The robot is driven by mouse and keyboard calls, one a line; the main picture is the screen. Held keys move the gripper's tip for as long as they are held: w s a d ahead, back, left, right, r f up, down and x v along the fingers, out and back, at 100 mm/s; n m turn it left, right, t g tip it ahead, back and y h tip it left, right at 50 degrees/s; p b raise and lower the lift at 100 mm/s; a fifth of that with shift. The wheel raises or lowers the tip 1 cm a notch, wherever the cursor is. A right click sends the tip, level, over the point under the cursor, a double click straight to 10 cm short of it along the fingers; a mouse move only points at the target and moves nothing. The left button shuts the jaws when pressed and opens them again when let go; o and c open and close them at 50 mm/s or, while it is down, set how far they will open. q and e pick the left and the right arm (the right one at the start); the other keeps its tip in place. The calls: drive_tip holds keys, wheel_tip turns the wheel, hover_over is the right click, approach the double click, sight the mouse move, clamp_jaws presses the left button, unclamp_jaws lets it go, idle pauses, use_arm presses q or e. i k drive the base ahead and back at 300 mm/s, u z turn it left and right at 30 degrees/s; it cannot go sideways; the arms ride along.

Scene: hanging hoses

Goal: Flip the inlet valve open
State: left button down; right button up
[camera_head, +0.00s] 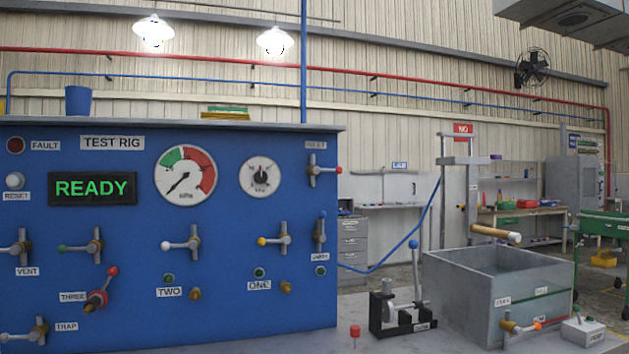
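The blue test rig panel (130,260) fills the left of the head view. At its top right corner is a valve (313,170) under a small faint label that appears to read INLET. Its body is a short upright metal pipe. Its lever lies level and points right, across the pipe, with a red tip (338,170) just past the panel edge. Neither of my grippers is in view, and nothing touches this valve.
Other levers sit on the panel, including a blue-tipped one (320,235) below and a yellow-tipped one (275,240). A red knob (355,332) stands in front.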

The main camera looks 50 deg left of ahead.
sight(316, 170)
drive_tip(key=u, duration=1)
